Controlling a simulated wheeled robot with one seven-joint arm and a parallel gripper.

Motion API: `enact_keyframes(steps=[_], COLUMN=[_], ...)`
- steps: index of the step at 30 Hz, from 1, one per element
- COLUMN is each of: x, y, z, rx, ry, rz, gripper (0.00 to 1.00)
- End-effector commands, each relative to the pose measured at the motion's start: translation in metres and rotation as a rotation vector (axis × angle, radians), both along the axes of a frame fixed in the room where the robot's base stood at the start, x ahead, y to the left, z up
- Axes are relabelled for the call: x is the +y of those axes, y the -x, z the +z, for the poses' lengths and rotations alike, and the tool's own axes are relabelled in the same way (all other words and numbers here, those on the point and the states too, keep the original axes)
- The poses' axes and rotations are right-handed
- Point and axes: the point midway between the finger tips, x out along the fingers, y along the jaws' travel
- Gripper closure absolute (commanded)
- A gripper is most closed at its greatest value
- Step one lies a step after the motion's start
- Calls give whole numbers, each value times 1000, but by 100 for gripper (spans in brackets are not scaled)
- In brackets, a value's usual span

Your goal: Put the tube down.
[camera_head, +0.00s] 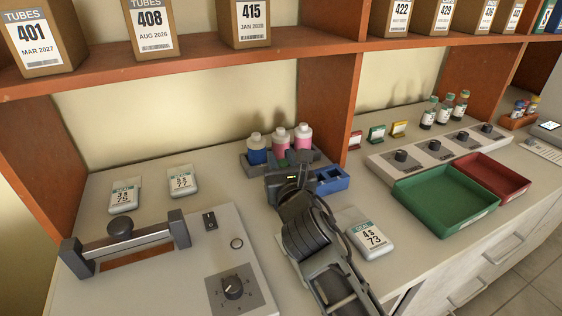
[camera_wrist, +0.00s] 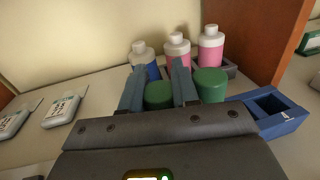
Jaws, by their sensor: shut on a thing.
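My gripper (camera_wrist: 157,80) is shut on a green-capped tube (camera_wrist: 158,95), whose cap shows between the two fingers in the wrist view. The tube's body is hidden below the cap. A second green-capped tube (camera_wrist: 210,84) stands just right of the right finger. A blue rack (camera_wrist: 272,112) with square holes reaches out to the right of them, with an empty hole in view. In the head view my gripper (camera_head: 289,170) is over the left part of the blue rack (camera_head: 332,181) and hides much of it. I cannot tell whether the held tube sits in a hole.
Blue (camera_head: 257,154) and pink (camera_head: 281,148) bottles stand close behind my gripper in a grey holder. A white tagged case (camera_head: 367,238) lies right of my arm. A device with a bar handle (camera_head: 124,247) is at left. Green (camera_head: 445,199) and red trays are at right.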

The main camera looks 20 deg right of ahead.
Motion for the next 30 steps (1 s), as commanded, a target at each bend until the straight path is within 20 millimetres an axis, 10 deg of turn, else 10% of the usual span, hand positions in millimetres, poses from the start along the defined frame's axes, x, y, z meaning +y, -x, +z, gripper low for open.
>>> enact_keyframes(steps=[5,6,9,20,30], x=[0,0,0,1,14], y=[0,0,0,6,70], z=[-3,-2,-2,0,-1], rx=[0,0,0,2,3], ry=[1,1,1,-1,-1], rz=[0,-1,-1,0,1], gripper=[100,68,60,60,60])
